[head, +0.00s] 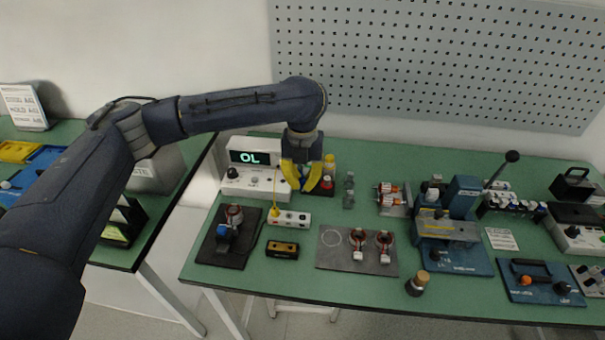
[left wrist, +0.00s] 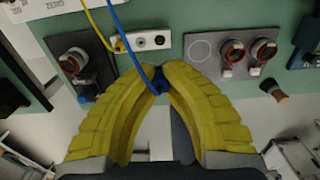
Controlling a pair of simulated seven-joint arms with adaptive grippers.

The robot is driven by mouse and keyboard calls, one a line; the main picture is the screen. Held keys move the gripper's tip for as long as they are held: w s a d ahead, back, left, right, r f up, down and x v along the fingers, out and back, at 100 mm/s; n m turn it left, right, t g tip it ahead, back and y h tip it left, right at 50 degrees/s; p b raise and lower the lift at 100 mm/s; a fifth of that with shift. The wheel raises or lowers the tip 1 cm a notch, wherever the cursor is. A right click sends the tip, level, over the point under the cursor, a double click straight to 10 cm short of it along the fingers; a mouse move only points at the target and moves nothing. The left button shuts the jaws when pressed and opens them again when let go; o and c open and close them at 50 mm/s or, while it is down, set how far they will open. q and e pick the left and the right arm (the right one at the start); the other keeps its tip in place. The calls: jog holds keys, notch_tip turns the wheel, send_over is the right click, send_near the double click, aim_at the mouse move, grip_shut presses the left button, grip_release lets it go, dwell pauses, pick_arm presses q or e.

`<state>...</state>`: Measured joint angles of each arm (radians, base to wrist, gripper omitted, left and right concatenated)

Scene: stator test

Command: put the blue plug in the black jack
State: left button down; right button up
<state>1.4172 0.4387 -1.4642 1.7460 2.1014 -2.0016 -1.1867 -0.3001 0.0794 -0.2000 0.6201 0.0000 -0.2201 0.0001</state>
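My left gripper (head: 308,187) has yellow fingers and hangs in front of the white meter, above the bench. In the left wrist view its fingertips (left wrist: 166,72) close around the blue plug (left wrist: 159,83), with a blue cable running up from it. The plug is mostly hidden between the fingers. A white socket box (head: 292,219) lies below the gripper on the bench. It also shows in the left wrist view (left wrist: 152,40), with a yellow plug (left wrist: 118,44) at its left end and dark round sockets. I cannot tell which socket is the black jack. My right gripper is not in view.
The meter (head: 240,184) reads OL. A stator stands on a dark pad (head: 212,254) left of the box. A black-and-yellow block (head: 282,249) lies in front. A grey plate (head: 334,260) with two stators is to the right. A blue press (head: 462,195) stands farther right.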

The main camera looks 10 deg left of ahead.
pick_arm(q)
jog(key=shift+f, duration=5.25)
jog(key=shift+f, duration=1.25)
jog(key=c, duration=1.5)
grip_release()
notch_tip(320, 180, up, 12)
jog(key=shift+r, duration=0.1)
